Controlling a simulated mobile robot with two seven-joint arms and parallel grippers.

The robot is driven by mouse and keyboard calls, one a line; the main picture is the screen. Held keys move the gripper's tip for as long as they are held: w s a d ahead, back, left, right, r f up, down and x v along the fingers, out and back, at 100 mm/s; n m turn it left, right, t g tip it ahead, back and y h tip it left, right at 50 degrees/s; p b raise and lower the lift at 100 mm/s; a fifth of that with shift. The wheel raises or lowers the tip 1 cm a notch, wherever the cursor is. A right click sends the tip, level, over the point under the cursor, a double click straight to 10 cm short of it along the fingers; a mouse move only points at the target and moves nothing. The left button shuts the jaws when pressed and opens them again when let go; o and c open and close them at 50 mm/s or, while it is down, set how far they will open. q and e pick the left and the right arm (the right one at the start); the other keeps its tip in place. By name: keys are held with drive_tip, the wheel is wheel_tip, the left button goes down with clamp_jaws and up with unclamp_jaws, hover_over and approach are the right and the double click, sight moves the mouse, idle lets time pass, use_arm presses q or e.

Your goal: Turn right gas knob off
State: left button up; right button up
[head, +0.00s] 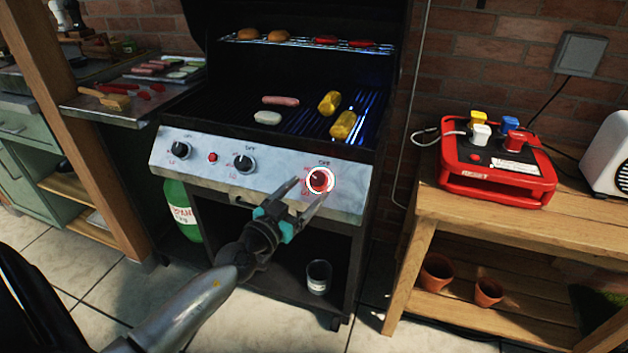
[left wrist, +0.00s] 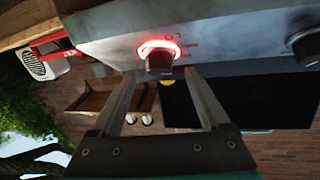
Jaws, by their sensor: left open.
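The right gas knob (head: 319,181) is on the right of the grill's front panel (head: 222,176), with a glowing red ring around it. In the left wrist view the knob (left wrist: 159,62) is dark, with the lit ring at its base. My left gripper (head: 307,193) is open, with its fingertips close to the knob, one on each side in the head view. In the left wrist view its fingers (left wrist: 160,78) point at the knob. I cannot tell whether they touch it. My right gripper is not in view.
Two other knobs, left (head: 180,149) and middle (head: 244,162), and a red button (head: 213,157) share the panel. Sausage and corn (head: 343,125) lie on the grill above. A wooden bench (head: 450,210) with a red device (head: 497,168) stands to the right. A green gas bottle (head: 181,210) stands below left.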

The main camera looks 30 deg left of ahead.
sight(315, 183)
use_arm(q)
drive_tip(key=shift+w, duration=1.9)
clamp_jaws()
